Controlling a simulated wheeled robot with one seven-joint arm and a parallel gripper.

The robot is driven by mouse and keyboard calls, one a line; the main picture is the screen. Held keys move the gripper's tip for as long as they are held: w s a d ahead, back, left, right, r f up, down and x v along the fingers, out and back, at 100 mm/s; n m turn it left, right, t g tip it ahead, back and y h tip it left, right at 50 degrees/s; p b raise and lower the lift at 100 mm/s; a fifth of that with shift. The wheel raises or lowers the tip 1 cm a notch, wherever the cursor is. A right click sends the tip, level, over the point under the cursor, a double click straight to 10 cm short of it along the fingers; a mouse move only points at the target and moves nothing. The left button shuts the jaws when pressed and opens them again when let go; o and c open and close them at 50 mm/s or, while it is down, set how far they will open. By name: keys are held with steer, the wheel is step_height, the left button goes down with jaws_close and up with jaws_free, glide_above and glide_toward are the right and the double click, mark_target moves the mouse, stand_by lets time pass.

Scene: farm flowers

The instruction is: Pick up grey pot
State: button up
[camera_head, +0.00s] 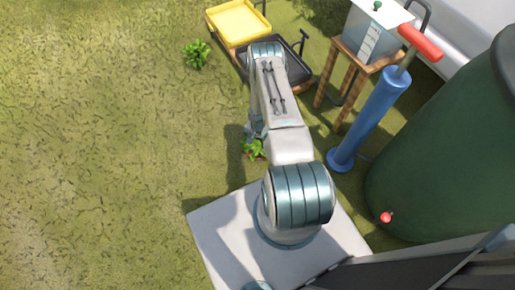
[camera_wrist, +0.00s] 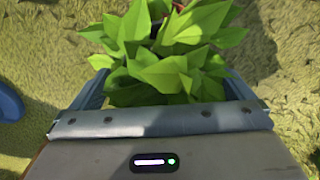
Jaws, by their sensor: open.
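A leafy green plant (camera_wrist: 165,65) fills the top middle of the wrist view. Its leaves hide nearly all of whatever pot holds it, and I cannot make out a grey pot. In the head view a small green plant (camera_head: 254,149) shows beside my arm, close to my base. My gripper (camera_wrist: 166,82) is open, with a finger on each side of the leaves. Leaves lie between and in front of the fingers; I cannot tell whether they touch.
Another green plant (camera_head: 196,54) stands on the grass. A yellow tray (camera_head: 238,22) and a black tray (camera_head: 283,67) lie at the back. A blue pump (camera_head: 370,118), a wooden stand (camera_head: 345,62) and a big green barrel (camera_head: 440,150) crowd the right. The left grass is clear.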

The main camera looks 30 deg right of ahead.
mark_target(258, 145)
step_height(258, 145, down, 4)
steer(key=shift+w+a+f+b, duration=0.1)
steer(key=shift+a+b, duration=0.05)
steer(key=shift+b, duration=0.45)
steer(key=c, duration=1.2)
